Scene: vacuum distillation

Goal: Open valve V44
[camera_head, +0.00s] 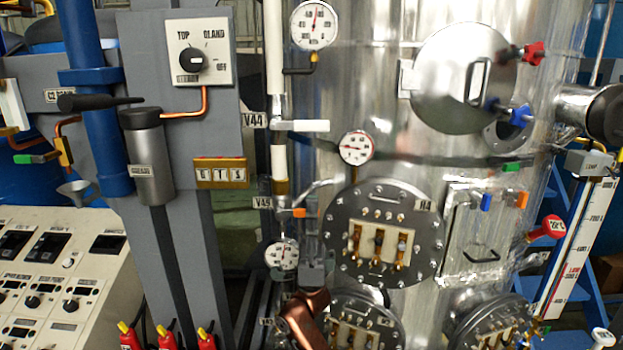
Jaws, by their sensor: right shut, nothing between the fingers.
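Valve V44 sits on the vertical pipe (274,60) at the upper middle, beside its V44 label (255,120). Its white lever handle (304,126) points right, level and across the pipe. Nothing touches it. A copper-brown part at the bottom middle appears to be my right gripper (305,314). It is shut and empty, well below the V44 handle and apart from it, in front of the lower pipework. Its fingertips are hard to make out. My left gripper is not in view.
Valve V45 with an orange tip (299,213) and a small gauge (281,254) lie between my right gripper and V44. Another gauge (356,147) is right of the pipe. A round flange (383,236) stands out from the steel tank. A grey column (185,250) stands left.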

